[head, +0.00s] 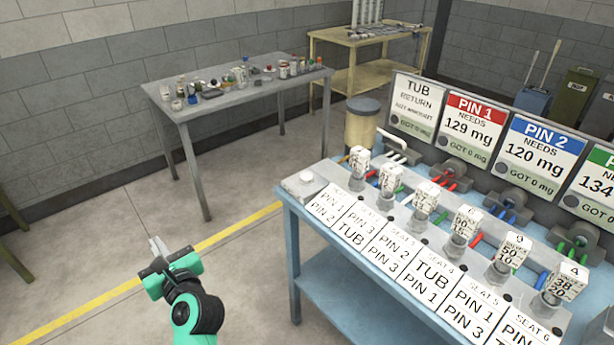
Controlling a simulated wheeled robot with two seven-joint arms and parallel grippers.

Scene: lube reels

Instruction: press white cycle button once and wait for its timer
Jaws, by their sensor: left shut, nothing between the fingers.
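A round white button (306,177) sits on a grey block at the near left corner of the blue bench (289,205). It is beside the seat labels, and nothing touches it. My left gripper (157,246) is shut and empty, over the floor to the left of the bench and well apart from the button. My right gripper is not in view. No timer can be made out. The signs read TUB RETURN (413,105), PIN 1 (470,128) and PIN 2 (537,152); both pin signs show GOT 0 mg.
A grey table (215,110) with small jars stands at the back left. Open floor lies between it and the bench.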

